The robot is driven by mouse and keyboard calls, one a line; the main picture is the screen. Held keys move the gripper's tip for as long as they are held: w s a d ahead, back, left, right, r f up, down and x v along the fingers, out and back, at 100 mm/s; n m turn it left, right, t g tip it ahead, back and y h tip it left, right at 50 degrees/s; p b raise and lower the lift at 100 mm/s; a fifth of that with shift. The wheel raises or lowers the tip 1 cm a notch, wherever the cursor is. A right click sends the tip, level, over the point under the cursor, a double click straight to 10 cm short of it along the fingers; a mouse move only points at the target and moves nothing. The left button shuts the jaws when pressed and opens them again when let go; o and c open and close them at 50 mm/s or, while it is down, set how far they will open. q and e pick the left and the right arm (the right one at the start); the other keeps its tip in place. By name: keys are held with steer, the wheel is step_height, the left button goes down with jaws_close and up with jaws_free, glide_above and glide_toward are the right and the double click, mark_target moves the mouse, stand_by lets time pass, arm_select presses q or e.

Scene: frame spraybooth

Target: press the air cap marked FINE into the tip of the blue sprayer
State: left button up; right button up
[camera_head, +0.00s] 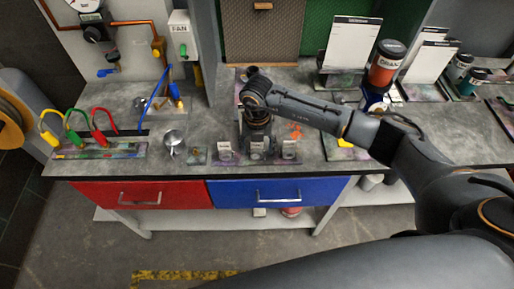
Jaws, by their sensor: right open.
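My right gripper (257,141) reaches in from the right and points down over the middle of a row of small pieces at the bench's front edge. It is open; its fingertips are small and dark here, and I cannot tell whether they touch anything. The row has a left piece (225,154), a middle piece (257,154) and a right piece (289,150), each with a pale label too small to read, so I cannot tell which is FINE. A blue object (373,101), possibly the blue sprayer, is partly hidden behind my right arm. My left gripper is out of view.
A red canister (386,66) stands near white cards at the back right. Bare grey bench (205,115) lies between.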

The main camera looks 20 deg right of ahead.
steer(key=c, duration=1.1)
steer(key=shift+c, duration=0.2)
steer(key=shift+r, duration=0.1)
